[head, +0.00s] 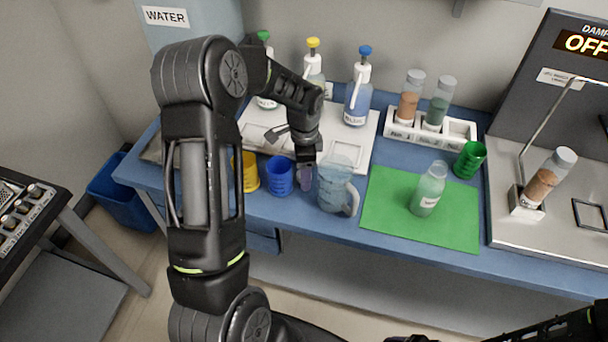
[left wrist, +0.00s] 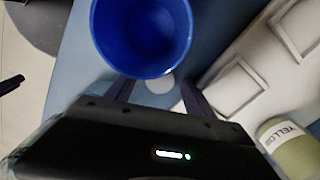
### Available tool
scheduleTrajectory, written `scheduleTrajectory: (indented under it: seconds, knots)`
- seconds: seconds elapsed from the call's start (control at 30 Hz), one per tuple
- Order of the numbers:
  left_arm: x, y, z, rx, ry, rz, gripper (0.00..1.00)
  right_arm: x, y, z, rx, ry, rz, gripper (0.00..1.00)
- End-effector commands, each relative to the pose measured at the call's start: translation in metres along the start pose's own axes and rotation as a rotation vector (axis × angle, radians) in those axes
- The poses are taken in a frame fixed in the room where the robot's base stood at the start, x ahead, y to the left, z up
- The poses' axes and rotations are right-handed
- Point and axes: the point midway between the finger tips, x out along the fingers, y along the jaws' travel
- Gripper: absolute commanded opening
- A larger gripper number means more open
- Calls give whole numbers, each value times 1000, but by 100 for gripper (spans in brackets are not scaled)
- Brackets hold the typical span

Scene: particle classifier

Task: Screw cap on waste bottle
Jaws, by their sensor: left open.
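A bottle of pale green liquid (head: 428,190) stands upright on the green mat (head: 385,225); its label is too small to read and I see no coloured cap on it. My left gripper (head: 306,182) is open, pointing down between the blue cup (head: 280,178) and the clear pitcher (head: 335,190). In the left wrist view, the blue cup (left wrist: 143,40) is just beyond the open fingers (left wrist: 155,95). A small pale round thing (left wrist: 160,84) shows between the fingers; I cannot tell whether it is a cap.
A yellow cup (head: 248,172) stands left of the blue one. Pump bottles (head: 358,95) stand on a white tray (head: 355,145) behind. A rack (head: 455,131) holds two vials. A metal plate (head: 575,235) with a vial is far right.

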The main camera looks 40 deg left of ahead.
Motion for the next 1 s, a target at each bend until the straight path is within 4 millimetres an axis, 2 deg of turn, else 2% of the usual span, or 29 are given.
scheduleTrajectory:
  seconds: [0.3,1.0]
  knots:
    - [0,0,0,0,0,0,61,0,0,0,0,0,0,75]
    - [0,0,0,0,0,0,4,0,0,0,0,0,0,75]
